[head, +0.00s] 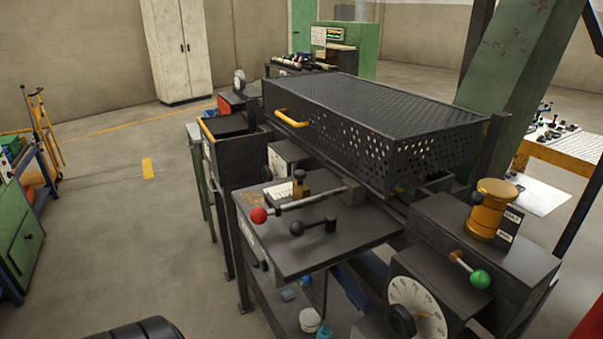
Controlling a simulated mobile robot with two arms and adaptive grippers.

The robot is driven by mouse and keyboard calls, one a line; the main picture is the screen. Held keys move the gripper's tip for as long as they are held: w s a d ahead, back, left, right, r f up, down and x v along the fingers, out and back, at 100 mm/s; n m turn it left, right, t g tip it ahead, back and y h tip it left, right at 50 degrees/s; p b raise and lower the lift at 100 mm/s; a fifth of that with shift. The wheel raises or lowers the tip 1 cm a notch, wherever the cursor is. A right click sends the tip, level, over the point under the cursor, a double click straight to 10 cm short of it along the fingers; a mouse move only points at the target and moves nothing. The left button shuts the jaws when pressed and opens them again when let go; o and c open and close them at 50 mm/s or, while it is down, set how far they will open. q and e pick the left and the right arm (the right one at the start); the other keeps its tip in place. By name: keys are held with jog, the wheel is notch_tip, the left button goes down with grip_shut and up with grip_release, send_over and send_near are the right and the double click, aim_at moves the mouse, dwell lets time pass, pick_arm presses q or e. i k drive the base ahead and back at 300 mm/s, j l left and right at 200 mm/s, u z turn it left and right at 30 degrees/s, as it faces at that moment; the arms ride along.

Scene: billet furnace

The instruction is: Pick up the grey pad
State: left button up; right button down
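I cannot make out a grey pad with certainty in the head view. Neither of my grippers is in view.
A perforated dark guard (385,120) with a yellow handle (292,118) covers the machine. At right are an orange cylinder (489,212), a green-balled lever (480,279) and a dial (416,312). A green cart (22,235) stands left. Floor between is open.

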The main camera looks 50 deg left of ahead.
aim_at(288, 295)
jog(key=u, duration=1.7)
jog(key=z, duration=0.25)
jog(key=i+j+z, duration=0.15)
jog(key=z, duration=0.3)
jog(key=i+j+z, duration=0.1)
jog(key=j+z, duration=0.6)
jog(key=z, duration=0.15)
